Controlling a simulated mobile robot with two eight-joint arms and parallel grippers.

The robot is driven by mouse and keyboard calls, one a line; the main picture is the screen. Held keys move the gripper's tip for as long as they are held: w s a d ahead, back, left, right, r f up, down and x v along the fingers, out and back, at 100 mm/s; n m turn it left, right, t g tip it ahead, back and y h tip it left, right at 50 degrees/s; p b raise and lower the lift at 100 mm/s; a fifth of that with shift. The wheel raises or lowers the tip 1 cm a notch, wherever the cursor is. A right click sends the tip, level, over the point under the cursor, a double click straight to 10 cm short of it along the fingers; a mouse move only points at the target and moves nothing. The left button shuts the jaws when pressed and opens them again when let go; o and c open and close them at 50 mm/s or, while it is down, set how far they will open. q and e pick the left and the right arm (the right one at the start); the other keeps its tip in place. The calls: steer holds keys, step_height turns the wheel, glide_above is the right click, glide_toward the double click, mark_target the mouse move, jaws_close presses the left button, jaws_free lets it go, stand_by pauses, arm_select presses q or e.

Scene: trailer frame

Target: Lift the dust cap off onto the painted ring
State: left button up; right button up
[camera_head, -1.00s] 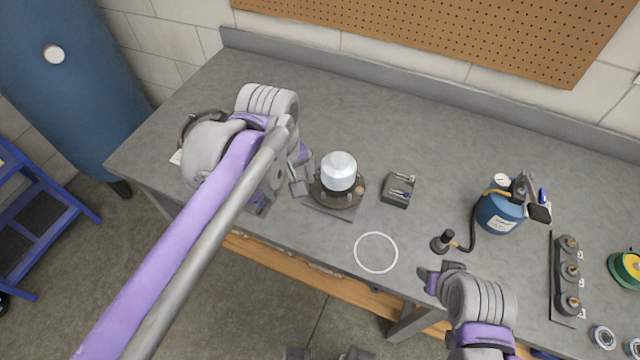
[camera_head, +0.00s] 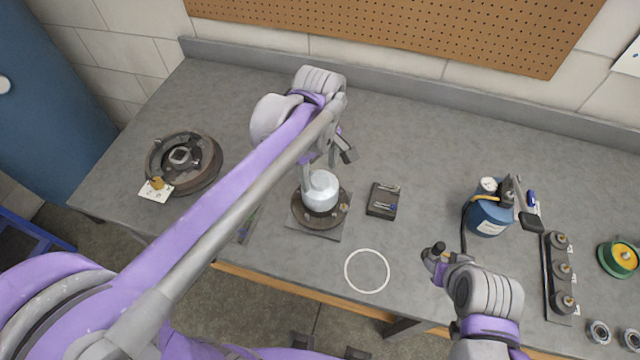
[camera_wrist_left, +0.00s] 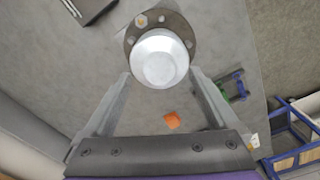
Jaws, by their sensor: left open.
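The dust cap (camera_head: 321,188) is a pale silver dome seated upright on a dark round flanged hub (camera_head: 301,210) on a square plate. My left gripper (camera_head: 328,163) is at the cap, its jaws apart. In the left wrist view the cap (camera_wrist_left: 160,60) shows at the open fingertips of my left gripper (camera_wrist_left: 159,73), with no clear sign of contact. The painted ring (camera_head: 346,276) is a thin white circle on the bench, in front and to the right of the hub, and empty. My right gripper (camera_head: 438,255) is near the bench's front edge; its jaws are unclear.
A dark block with small tools (camera_head: 382,203) lies right of the hub. A blue can (camera_head: 490,218) with a hose stands farther right, near a rack of knobs (camera_head: 560,275). A brake drum (camera_head: 205,170) lies at left. The bench between hub and ring is clear.

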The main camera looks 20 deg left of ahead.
arm_select(q)
steer(key=shift+f, duration=0.95)
jaws_close()
